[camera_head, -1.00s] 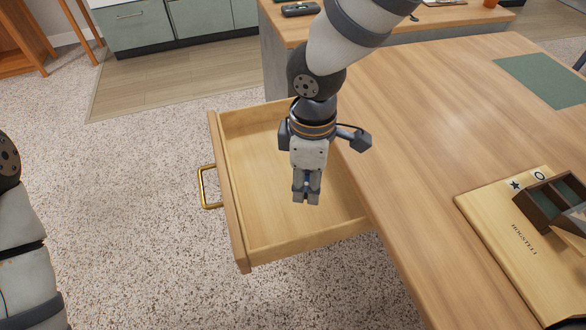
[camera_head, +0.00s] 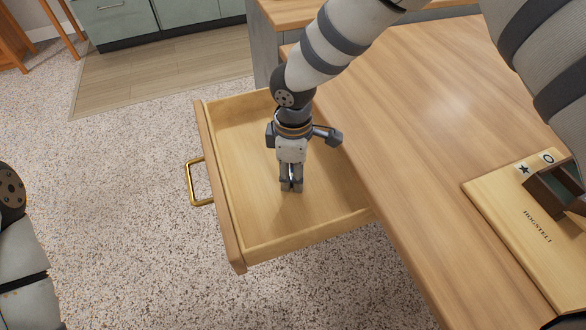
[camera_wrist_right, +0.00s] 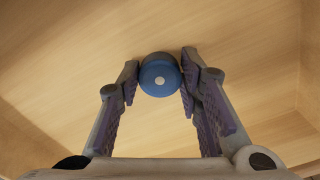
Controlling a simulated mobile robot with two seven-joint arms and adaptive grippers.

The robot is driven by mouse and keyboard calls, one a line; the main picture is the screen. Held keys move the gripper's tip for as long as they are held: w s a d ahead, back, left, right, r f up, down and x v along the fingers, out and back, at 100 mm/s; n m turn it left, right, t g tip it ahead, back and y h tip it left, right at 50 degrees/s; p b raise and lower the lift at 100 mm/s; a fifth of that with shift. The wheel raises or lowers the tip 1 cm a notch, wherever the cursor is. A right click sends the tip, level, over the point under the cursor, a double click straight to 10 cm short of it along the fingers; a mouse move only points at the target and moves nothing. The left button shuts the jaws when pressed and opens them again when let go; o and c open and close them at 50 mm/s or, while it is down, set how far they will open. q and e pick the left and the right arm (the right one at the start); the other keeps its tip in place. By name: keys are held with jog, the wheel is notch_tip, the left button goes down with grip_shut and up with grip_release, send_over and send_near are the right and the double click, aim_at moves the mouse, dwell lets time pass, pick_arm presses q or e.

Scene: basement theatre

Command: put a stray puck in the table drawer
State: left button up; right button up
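The puck is too small to make out clearly there. The drawer is pulled out to the left of the wooden table (camera_head: 400,130) and has a brass handle (camera_head: 192,182). My left gripper is out of view.
A wooden board (camera_head: 530,225) lettered HOGSTELI lies on the table at right, with a dark compartment box (camera_head: 545,190) on it, partly hidden by my arm. Green cabinets (camera_head: 115,20) stand at the back left. The speckled floor left of the drawer is clear.

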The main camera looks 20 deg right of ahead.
jog(key=o, duration=0.3)
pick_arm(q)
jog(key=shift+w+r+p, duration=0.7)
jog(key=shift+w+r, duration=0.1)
pick_arm(e)
notch_tip(320, 180, up, 12)
jog(key=shift+r, duration=0.2)
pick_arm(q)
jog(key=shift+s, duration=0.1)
pick_arm(e)
jog(key=shift+s+f, duration=0.1)
